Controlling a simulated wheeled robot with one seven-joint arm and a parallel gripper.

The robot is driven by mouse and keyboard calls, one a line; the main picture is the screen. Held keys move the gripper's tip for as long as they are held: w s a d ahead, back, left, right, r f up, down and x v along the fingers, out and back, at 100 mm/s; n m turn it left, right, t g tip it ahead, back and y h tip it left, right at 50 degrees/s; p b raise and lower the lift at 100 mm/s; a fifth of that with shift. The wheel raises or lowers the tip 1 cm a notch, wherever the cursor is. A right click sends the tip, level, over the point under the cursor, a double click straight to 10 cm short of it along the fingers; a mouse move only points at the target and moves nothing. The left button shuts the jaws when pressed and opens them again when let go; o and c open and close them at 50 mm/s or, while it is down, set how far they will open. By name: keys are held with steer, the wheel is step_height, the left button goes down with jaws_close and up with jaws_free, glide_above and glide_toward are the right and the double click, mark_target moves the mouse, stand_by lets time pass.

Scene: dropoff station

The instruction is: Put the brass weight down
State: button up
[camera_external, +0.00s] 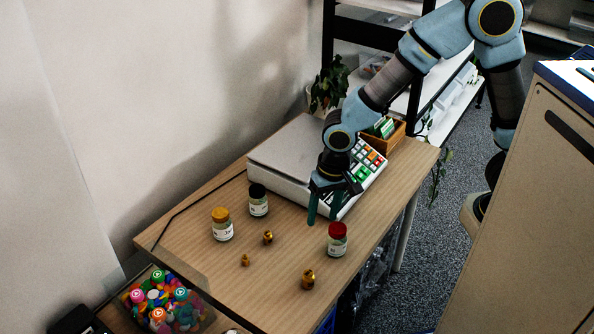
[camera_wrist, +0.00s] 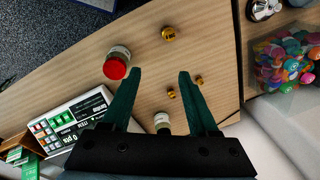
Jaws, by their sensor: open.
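Three brass weights stand apart on the wooden table. The largest brass weight (camera_external: 308,279) is near the front edge and also shows in the wrist view (camera_wrist: 169,33). The middle-sized brass weight (camera_external: 268,237) and the smallest brass weight (camera_external: 245,260) stand further left; in the wrist view these two (camera_wrist: 171,92) (camera_wrist: 199,80) lie near and between my fingers. My gripper (camera_external: 322,210) is open and empty above the table, beside the scale and near the red-lidded jar (camera_external: 337,240). In the wrist view my gripper (camera_wrist: 160,74) has nothing between its green fingertips.
A white scale (camera_external: 270,160) with a keypad stands at the back. A yellow-lidded jar (camera_external: 221,226) and a black-lidded jar (camera_external: 258,201) stand left of my gripper. A bin of colourful lids (camera_external: 205,315) is at the lower left. The table's front middle is mostly clear.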

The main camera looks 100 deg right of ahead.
steer(key=s+a+r+n, duration=0.1)
steer(key=s+a+n, duration=0.6)
steer(key=s+n, duration=0.4)
steer(key=n, duration=0.2)
steer(key=shift+s+a+r+n, duration=0.15)
steer(key=shift+s+r+n, duration=0.15)
steer(key=shift+r+n, duration=0.1)
steer(key=shift+o, duration=1)
